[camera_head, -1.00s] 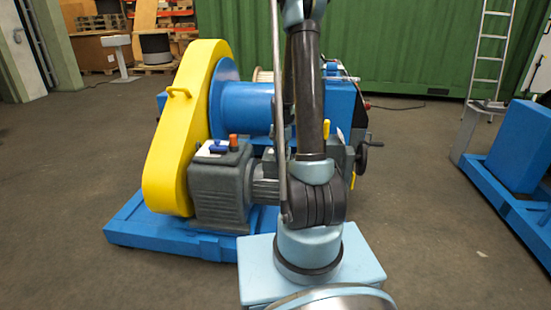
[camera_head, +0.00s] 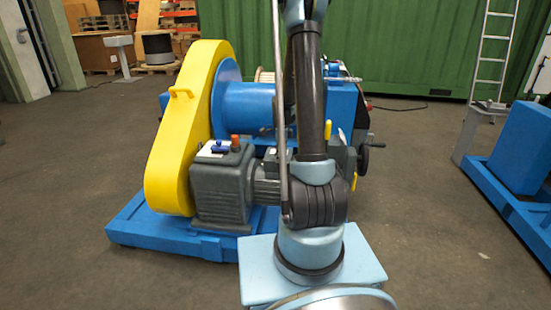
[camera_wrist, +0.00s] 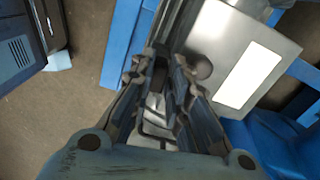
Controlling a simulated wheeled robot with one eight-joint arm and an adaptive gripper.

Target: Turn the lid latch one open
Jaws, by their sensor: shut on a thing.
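My gripper (camera_wrist: 160,78) shows in the wrist view, its two jointed fingers close together beside a grey metal box (camera_wrist: 213,35) with a blank white panel. The fingers are shut on a narrow dark part (camera_wrist: 160,72) that sits at the box's edge; it appears to be the lid latch, but the fingers cover most of it and its angle cannot be told. In the head view my arm rises in front of the blue and yellow machine; the gripper and the latch do not show there.
The yellow guard (camera_head: 182,145), grey motor (camera_head: 220,188) and blue base (camera_head: 165,232) stand left of my arm. A handwheel (camera_head: 364,158) sticks out at the right. A blue frame (camera_head: 515,175) and a ladder (camera_head: 490,50) stand farther right. Open floor lies between.

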